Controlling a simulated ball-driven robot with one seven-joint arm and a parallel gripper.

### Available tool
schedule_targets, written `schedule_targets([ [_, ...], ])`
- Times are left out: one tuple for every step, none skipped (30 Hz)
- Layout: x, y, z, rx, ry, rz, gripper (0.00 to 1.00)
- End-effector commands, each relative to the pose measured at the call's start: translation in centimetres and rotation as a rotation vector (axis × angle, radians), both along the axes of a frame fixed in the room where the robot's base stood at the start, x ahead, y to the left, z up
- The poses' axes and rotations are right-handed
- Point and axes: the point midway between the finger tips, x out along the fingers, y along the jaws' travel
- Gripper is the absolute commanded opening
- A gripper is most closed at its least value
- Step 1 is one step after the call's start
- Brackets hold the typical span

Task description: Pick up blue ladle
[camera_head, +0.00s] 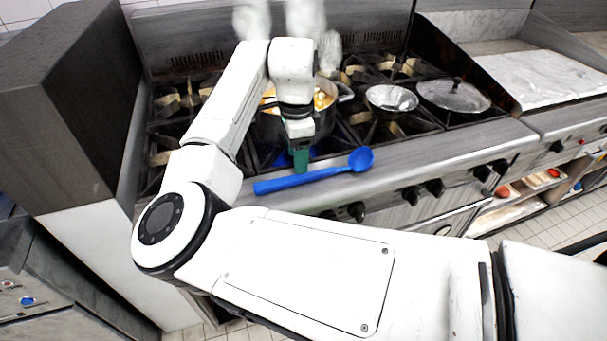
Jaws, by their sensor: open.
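The blue ladle (300,180) lies on the front ledge of the stove, its bowl (361,159) to the right and its long handle pointing left. My gripper (301,168) is above and just behind the middle of the handle, with green fingers pointing down. The fingers are open. The fingertips end close to the handle, and I cannot tell whether they touch it. My arm covers part of the stove behind.
A pot (268,122) with orange and pale food stands behind my gripper, steam above it. A metal bowl (391,98) and a lidded pan (454,95) sit on burners to the right. A dark cabinet (60,110) rises at the left. A griddle (535,75) is at far right.

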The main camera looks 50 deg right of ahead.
Motion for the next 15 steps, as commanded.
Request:
schedule_targets([
  [0.0, 0.0, -0.6, 0.0, 0.001, 0.001, 0.56],
  [0.0, 0.0, -0.9, 0.0, 0.001, 0.001, 0.56],
  [0.0, 0.0, -1.2, 0.001, 0.001, 0.001, 0.56],
  [0.0, 0.0, -1.4, 0.0, 0.0, 0.001, 0.56],
  [0.0, 0.0, -1.5, -0.001, -0.001, 0.001, 0.56],
  [0.1, 0.0, -1.7, -0.001, -0.001, 0.002, 0.56],
  [0.1, 0.0, -1.9, -0.001, -0.001, 0.002, 0.56],
  [0.2, 0.0, -2.2, 0.001, -0.001, 0.002, 0.56],
  [0.3, 0.0, -2.7, 0.001, 0.0, 0.003, 0.56],
  [0.4, 0.0, -3.1, 0.001, -0.001, 0.003, 0.56],
  [0.5, -0.1, -3.5, 0.002, 0.0, 0.002, 0.56],
  [0.6, -0.1, -4.1, 0.001, 0.0, 0.002, 0.56],
  [0.7, -0.1, -4.5, 0.001, 0.0, 0.002, 0.56],
  [0.8, -0.2, -5.0, 0.001, 0.0, 0.001, 0.56],
  [0.7, -0.2, -5.6, 0.001, 0.001, 0.001, 0.56],
])
